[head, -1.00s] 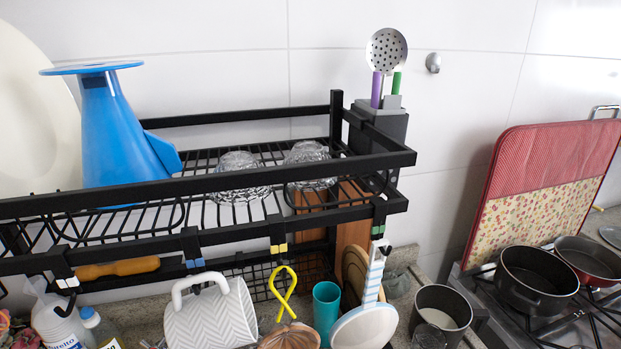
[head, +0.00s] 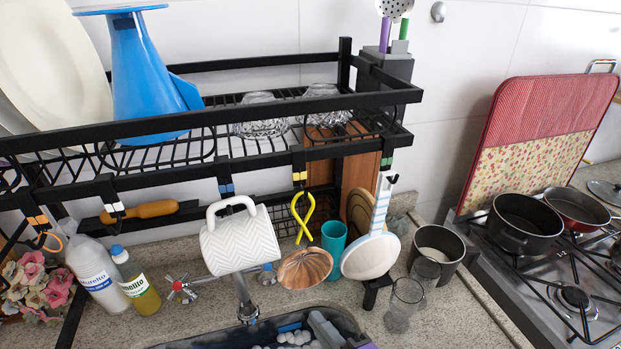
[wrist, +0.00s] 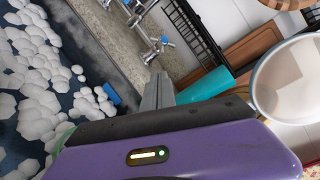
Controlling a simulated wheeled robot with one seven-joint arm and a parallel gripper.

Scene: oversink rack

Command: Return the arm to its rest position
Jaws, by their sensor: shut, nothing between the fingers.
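My gripper (head: 324,324) shows at the bottom edge of the head view, over the sink, as grey fingers with a bit of purple body. In the wrist view its grey fingers (wrist: 158,92) stick out past the purple housing, close together with nothing between them. They point toward the tap and the counter. The rest of my arm is out of the head view.
The sink (head: 265,334) holds white foam. Above it a black rack (head: 130,187) carries a blue funnel-like vessel (head: 145,85), glass bowls, and a hanging white mug (head: 238,240), copper mold (head: 304,268) and pan (head: 370,257). A stove (head: 540,275) stands right.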

